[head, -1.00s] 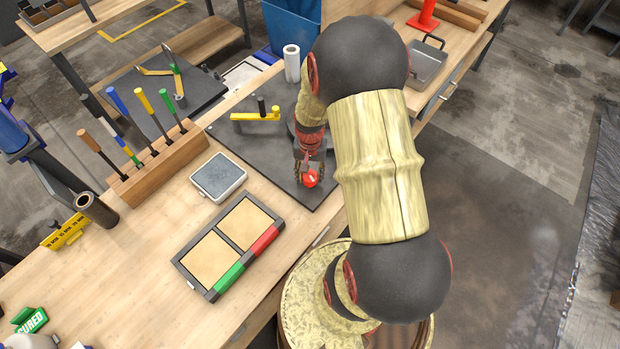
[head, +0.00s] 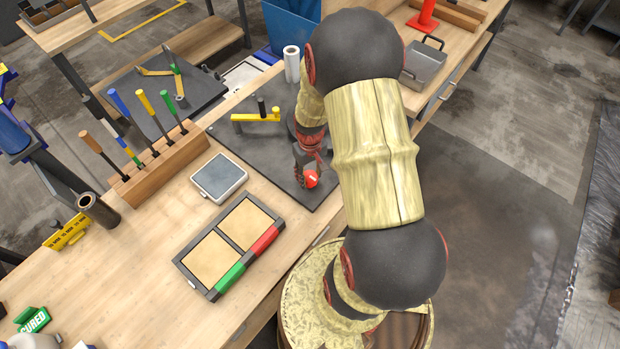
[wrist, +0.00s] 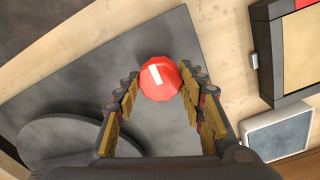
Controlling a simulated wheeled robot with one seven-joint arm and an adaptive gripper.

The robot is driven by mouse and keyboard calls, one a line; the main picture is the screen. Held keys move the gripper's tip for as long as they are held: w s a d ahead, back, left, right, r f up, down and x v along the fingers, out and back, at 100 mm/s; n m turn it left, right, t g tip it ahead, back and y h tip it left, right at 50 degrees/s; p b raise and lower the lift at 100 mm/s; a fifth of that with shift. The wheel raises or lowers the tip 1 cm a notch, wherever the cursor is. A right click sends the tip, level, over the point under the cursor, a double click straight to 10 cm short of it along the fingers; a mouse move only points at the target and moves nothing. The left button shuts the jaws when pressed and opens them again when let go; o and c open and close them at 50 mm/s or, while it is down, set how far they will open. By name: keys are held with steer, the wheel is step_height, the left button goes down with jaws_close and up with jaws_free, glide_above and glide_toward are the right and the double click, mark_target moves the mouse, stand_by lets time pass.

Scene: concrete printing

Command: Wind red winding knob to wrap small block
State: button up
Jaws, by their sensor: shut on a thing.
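The red winding knob (wrist: 160,84) has a white mark on its top and shows between the fingertips of my gripper (wrist: 157,85) in the wrist view. My gripper is shut on it. In the head view the red knob (head: 311,179) shows at the end of my gripper (head: 307,172), low over the dark mat (head: 233,133). A dark round disc (wrist: 65,145) shows at the lower left of the wrist view. I cannot make out the small block; my arm may hide it.
A yellow crank arm (head: 256,117) and a white roll (head: 291,64) stand behind my gripper. A grey-lidded box (head: 219,177), a two-panel tray (head: 188,262) and a wooden tool rack (head: 170,165) lie to the left. Bare bench lies around them.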

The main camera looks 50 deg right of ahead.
mark_target(310, 176)
steer(key=shift+n, duration=0.4)
steer(key=shift+c, duration=0.2)
steer(key=shift+o, duration=0.2)
steer(key=n, duration=0.4)
steer(key=shift+c, duration=0.2)
steer(key=o, duration=2.3)
steer(key=shift+r+p, duration=0.1)
steer(key=shift+p, duration=0.25)
steer(key=shift+r+p, duration=2.1)
steer(key=shift+r, duration=0.8)
